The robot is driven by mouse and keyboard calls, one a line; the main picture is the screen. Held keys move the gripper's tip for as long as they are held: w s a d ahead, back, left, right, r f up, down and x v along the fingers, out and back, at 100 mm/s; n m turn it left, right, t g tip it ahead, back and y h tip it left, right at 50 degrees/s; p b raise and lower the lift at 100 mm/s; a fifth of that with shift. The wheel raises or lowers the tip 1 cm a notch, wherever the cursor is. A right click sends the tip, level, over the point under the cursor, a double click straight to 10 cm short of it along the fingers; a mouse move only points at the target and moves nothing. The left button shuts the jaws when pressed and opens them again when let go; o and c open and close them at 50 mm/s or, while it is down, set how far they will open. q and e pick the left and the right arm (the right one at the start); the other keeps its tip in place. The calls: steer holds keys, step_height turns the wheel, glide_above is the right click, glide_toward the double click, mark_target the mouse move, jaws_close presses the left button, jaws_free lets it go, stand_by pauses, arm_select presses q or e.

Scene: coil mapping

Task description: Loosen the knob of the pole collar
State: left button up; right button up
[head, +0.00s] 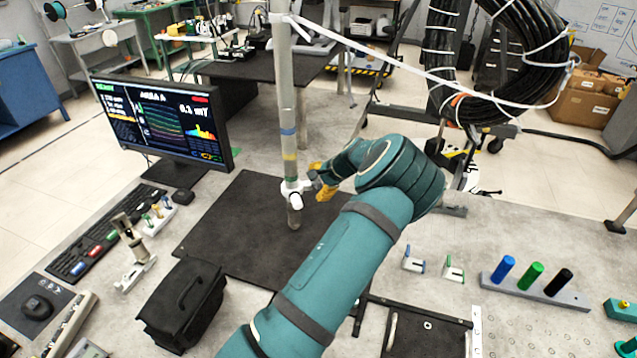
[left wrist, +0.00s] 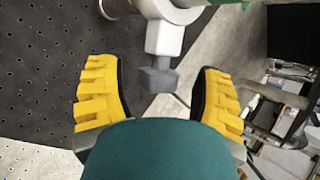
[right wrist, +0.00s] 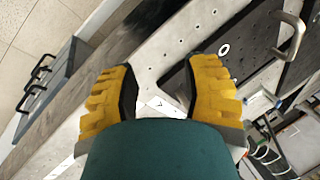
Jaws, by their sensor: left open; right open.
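A pole (head: 286,80) stands upright over the black mat, with a white collar (head: 292,188) near its lower end. In the left wrist view the collar's light stem (left wrist: 164,38) ends in a dark grey knob (left wrist: 158,78). My left gripper (head: 318,181) is open just right of the collar. Its yellow fingers stand on either side of the knob, with a gap visible on both sides. The knob is hard to make out in the head view. My right gripper (right wrist: 162,88) is open and empty in the right wrist view, above a perforated light surface; the head view does not show it.
A monitor (head: 165,120) and a black case (head: 182,303) stand left of the mat (head: 225,225). Blue, green and black cylinders (head: 530,276) stand in a rack at right. A large cable coil (head: 530,85) hangs behind, with a white line running to the pole top.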

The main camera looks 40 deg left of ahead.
arm_select(q)
steer(key=v, duration=1.2)
steer(key=p+v, duration=0.1)
steer(key=p, duration=0.3)
steer(key=shift+s+d+r, duration=0.15)
steer(key=shift+d+r, duration=0.05)
steer(key=shift+r, duration=0.05)
arm_select(e)
step_height(320, 180, up, 5)
steer(key=shift+d+f, duration=0.1)
steer(key=shift+d, duration=0.05)
arm_select(q)
steer(key=p+x, duration=0.1)
steer(key=x, duration=1.3)
arm_select(e)
steer(key=shift+r, duration=0.25)
arm_select(q)
jaws_close()
